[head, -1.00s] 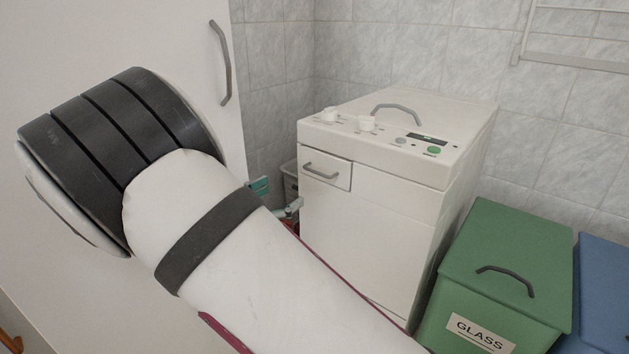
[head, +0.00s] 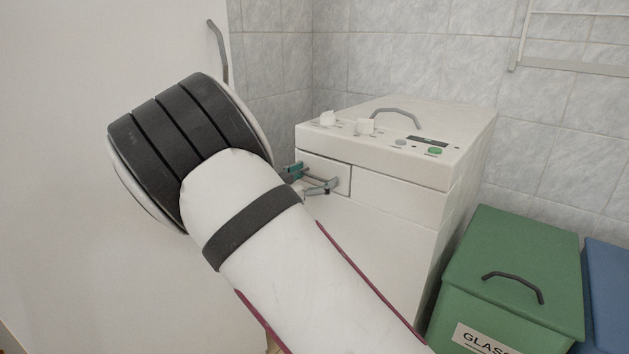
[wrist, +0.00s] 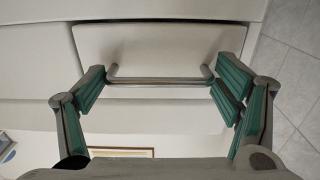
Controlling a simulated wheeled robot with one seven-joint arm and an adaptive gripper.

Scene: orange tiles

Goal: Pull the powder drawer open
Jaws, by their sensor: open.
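The powder drawer (head: 341,172) is the small white front at the upper left of the white washing machine (head: 395,215). It looks shut, flush with the machine. In the wrist view the drawer front (wrist: 150,50) fills the upper middle, with its grey bar handle (wrist: 160,81) running level across it. My gripper (wrist: 163,86) is open, with one green-padded finger beyond each end of the handle. I cannot tell whether a finger touches it. In the head view my gripper (head: 318,187) is at the drawer front and partly hides the handle.
A green GLASS bin (head: 515,265) and a blue bin (head: 608,290) stand right of the machine. A white door or cabinet with a grey handle (head: 219,50) is at the left. Knobs, a green button and a lid handle (head: 395,115) are on the machine's top.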

